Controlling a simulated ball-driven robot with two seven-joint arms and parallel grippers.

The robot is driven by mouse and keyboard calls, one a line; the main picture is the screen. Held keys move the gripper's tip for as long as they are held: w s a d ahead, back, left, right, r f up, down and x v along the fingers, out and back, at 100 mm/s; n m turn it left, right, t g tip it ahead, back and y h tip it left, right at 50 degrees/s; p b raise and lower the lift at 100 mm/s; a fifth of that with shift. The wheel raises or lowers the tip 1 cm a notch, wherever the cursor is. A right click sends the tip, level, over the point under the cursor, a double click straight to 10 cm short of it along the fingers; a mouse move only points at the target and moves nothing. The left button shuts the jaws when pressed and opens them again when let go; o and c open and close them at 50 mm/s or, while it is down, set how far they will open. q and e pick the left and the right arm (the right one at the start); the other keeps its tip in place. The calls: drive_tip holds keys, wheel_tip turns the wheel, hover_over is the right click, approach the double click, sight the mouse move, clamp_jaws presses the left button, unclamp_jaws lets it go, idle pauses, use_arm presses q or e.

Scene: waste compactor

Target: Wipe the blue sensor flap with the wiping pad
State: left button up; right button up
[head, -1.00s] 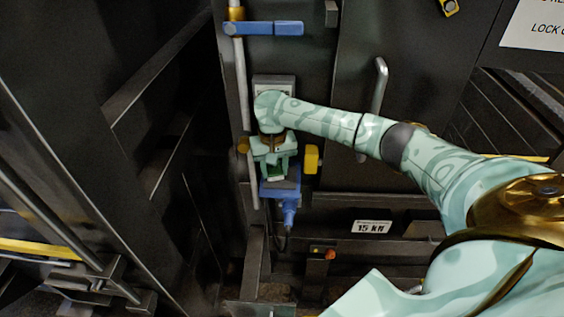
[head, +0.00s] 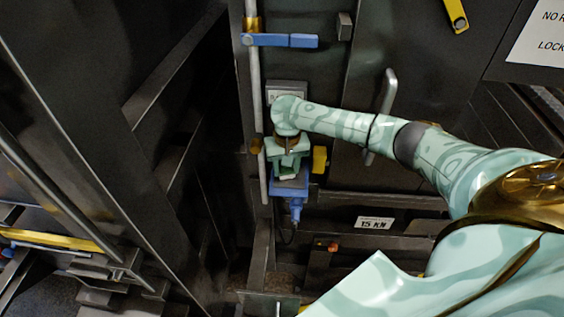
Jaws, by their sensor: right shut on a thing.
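The blue sensor flap (head: 288,186) is on the machine front, just left of the picture's middle, with a blue fitting and a cable below it. My right gripper (head: 289,170) points down at the flap's upper part and covers some of it. It is shut on a small pale-green and white thing that looks like the wiping pad (head: 288,178). The pad looks to be at or against the flap's face; whether it touches I cannot tell. My left gripper is out of view.
A blue lever (head: 280,40) crosses a vertical pipe above. A yellow block (head: 319,159) sits close right of the gripper. A grey door handle (head: 384,115) stands behind my right forearm. A dark open door panel fills the left side.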

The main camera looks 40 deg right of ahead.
sight(291, 173)
drive_tip(key=shift+s+d+f, duration=0.1)
drive_tip(key=shift+s+f, duration=0.1)
drive_tip(key=shift+s, duration=0.65)
drive_tip(key=shift+w+a, duration=0.75)
drive_tip(key=shift+a, duration=0.4)
drive_tip(key=shift+s+d+f, duration=0.1)
drive_tip(key=shift+s+d, duration=0.2)
drive_tip(key=shift+d, duration=0.25)
drive_tip(key=shift+s+d, duration=0.55)
drive_tip(key=shift+d, duration=0.1)
drive_tip(key=shift+w+r, duration=0.15)
drive_tip(key=shift+r, duration=2.9)
